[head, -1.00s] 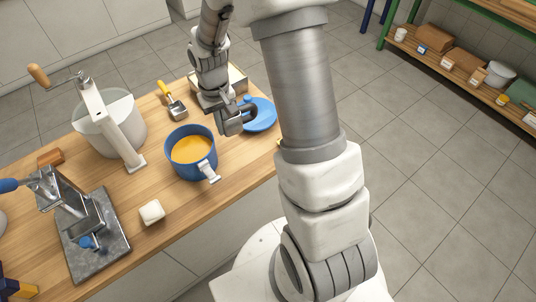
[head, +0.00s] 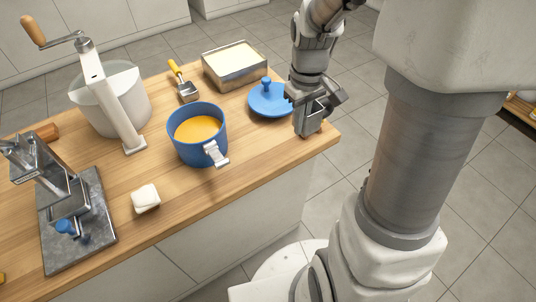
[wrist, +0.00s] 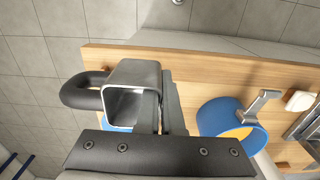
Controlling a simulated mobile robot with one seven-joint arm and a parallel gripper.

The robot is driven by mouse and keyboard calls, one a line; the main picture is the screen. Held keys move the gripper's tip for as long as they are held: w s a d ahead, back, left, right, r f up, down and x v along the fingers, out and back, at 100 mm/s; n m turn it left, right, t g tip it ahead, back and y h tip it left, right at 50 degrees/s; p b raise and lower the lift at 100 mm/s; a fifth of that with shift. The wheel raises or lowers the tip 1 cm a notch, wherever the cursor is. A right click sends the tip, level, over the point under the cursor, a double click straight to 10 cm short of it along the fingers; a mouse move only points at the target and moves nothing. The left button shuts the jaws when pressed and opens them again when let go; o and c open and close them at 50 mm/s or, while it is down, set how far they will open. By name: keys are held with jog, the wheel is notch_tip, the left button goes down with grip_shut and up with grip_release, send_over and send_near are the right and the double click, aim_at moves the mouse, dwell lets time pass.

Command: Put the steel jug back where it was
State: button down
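The steel jug (wrist: 133,76) is a square-mouthed metal vessel with a thick dark loop handle (wrist: 82,90) on its left in the wrist view. My gripper (wrist: 165,85) is shut on the jug's wall, on the side away from the handle. In the head view the jug (head: 307,118) hangs below my gripper (head: 309,90) at the right end of the wooden worktop (head: 240,180), close to its corner. The arm partly hides it, and I cannot tell whether its base touches the wood.
A blue lid (head: 268,103) lies just left of the jug. A blue pot (head: 188,149) of orange liquid stands further left, near a steel tray (head: 236,76), a yellow-handled scoop (head: 187,91) and a white block (head: 146,198). The front middle of the worktop is clear.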

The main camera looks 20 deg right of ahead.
jog(key=shift+s+f, duration=0.15)
jog(key=shift+f, duration=0.1)
jog(key=b, duration=0.2)
send_over(256, 155)
notch_tip(256, 155, down, 7)
jog(key=shift+r, duration=0.1)
jog(key=shift+f+b, duration=0.55)
jog(key=shift+f, duration=1.45)
jog(key=shift+f, duration=0.15)
jog(key=c, duration=1.1)
grip_release()
